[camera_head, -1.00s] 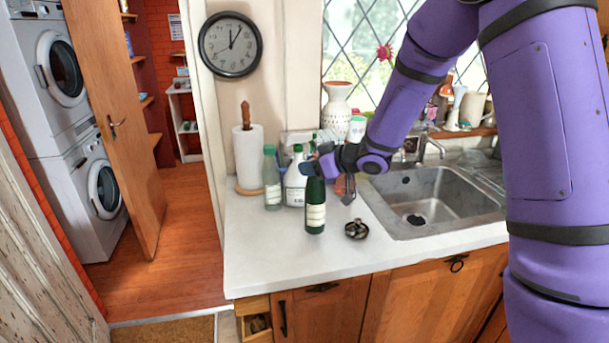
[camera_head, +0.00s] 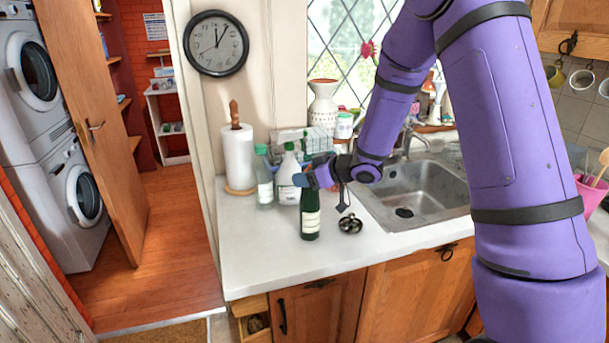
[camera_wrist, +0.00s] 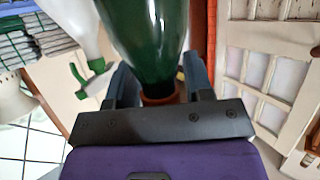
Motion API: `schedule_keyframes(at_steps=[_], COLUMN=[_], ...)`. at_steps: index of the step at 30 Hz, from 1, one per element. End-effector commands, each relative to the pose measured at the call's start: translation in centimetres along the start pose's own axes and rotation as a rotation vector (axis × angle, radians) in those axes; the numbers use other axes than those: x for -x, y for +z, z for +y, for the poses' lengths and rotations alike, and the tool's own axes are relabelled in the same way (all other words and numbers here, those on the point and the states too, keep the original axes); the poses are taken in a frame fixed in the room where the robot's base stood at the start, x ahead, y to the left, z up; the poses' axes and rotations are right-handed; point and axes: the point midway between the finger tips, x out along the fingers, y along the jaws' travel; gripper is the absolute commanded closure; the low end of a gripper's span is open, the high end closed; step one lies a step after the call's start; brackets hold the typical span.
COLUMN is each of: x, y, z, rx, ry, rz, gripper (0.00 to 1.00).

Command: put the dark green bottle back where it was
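The dark green bottle (camera_head: 310,212) has a pale label and is upright over the front part of the white counter, left of the sink. I cannot tell whether its base touches the counter. My gripper (camera_head: 306,180) is at its neck, reaching in from the right. In the wrist view my gripper (camera_wrist: 161,88) has one finger on each side of the bottle's neck, close against it, and appears shut on it. The green bottle (camera_wrist: 150,40) fills the top middle of that view. The fingers' exact contact is partly hidden.
A white bottle (camera_head: 289,180) and a clear green-capped bottle (camera_head: 264,178) stand just behind. A small dark metal object (camera_head: 350,224) lies to the right, before the sink (camera_head: 430,190). A paper towel roll (camera_head: 238,160) stands at left. The counter's front left (camera_head: 250,260) is clear.

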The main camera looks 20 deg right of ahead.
Motion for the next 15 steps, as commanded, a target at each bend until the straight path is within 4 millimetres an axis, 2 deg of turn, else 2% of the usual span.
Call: schedule_keyframes(at_steps=[11, 15], x=[0.1, 1.4], y=[-0.2, -0.3], z=[0.0, 0.1], rx=[0.002, 0.001], ry=[0.0, 0.002], rz=[0.001, 0.0], gripper=[0.41, 0.41])
